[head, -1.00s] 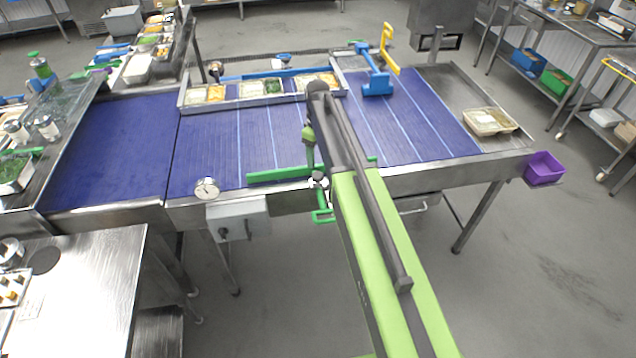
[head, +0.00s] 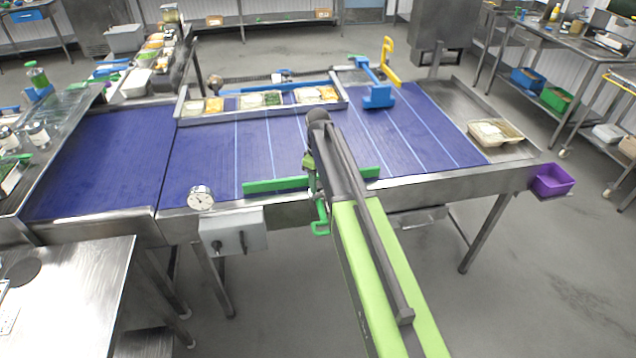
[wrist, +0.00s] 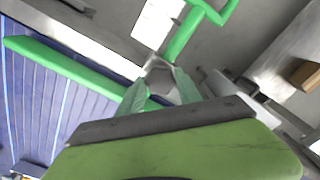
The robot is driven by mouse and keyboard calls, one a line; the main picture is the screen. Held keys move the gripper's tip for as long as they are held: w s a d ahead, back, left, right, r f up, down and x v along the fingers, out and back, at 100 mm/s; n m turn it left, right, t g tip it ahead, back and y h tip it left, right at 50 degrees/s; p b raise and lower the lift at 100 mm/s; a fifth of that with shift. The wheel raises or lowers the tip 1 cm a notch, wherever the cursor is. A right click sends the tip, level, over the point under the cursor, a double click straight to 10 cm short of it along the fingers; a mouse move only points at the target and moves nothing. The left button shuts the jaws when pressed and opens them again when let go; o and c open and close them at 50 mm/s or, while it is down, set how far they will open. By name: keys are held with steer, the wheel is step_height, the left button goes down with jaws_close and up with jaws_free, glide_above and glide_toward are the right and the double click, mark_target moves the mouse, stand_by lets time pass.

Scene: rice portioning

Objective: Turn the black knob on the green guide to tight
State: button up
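The green guide (head: 275,185) lies along the near edge of the blue belt, and also shows as a bar at left in the wrist view (wrist: 65,62). Its green bracket (head: 320,222) hangs below the belt edge and shows at the top of the wrist view (wrist: 185,32). The dark grey knob (wrist: 161,77) sits between the tips of my gripper (wrist: 160,88). The two pale green fingers stand apart on either side of it; whether they press on it cannot be told. In the head view my arm hides the knob and most of the gripper.
Food trays (head: 262,99) line the far side. A blue and yellow fixture (head: 378,96) stands over the belt. A purple bin (head: 552,180) hangs at right.

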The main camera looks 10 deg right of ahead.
steer(key=c, duration=0.6)
